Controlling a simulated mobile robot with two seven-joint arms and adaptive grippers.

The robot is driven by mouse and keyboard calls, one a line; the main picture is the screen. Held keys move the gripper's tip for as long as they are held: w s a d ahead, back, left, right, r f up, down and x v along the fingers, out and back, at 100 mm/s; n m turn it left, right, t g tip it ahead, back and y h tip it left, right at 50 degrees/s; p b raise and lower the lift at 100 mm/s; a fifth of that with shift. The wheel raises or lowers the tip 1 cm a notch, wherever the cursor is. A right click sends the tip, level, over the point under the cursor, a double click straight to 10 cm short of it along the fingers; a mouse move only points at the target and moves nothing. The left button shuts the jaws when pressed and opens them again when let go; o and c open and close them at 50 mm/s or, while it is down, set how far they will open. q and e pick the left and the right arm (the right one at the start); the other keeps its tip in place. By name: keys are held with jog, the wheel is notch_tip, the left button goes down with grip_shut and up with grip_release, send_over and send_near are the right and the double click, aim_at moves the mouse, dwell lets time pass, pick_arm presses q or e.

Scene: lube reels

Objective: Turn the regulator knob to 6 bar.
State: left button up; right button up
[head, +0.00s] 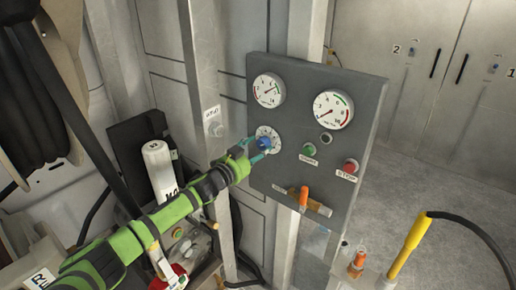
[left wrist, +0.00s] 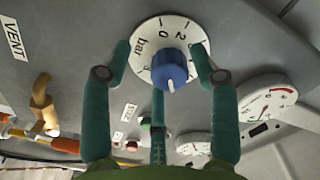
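The blue regulator knob (head: 264,143) sits on a white dial (head: 275,133) on the grey panel. In the left wrist view the knob (left wrist: 172,68) shows a pale pointer mark at its lower edge; the dial (left wrist: 150,30) reads "0", "2" and "bar", its other figures hidden or out of sight. My left gripper (head: 254,151) is at the knob. Its teal fingers (left wrist: 161,60) stand either side of it, over the dial. A clear gap shows on the left, a narrower one on the right. The gripper is open. My right gripper is not in view.
Two round gauges (head: 268,90) (head: 333,110) sit above. A green button (head: 309,149), red stop button (head: 350,165) and orange-handled valve (head: 304,196) are nearby. A hose reel (head: 35,100) stands left, and a yellow nozzle (head: 407,246) stands lower right.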

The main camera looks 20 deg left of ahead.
pick_arm(q)
jog(key=shift+r, duration=0.2)
jog(key=shift+s+r, duration=0.1)
jog(key=shift+s, duration=0.05)
jog(key=v, duration=1.1)
jog(key=shift+s+a, duration=0.2)
jog(key=shift+s, duration=0.05)
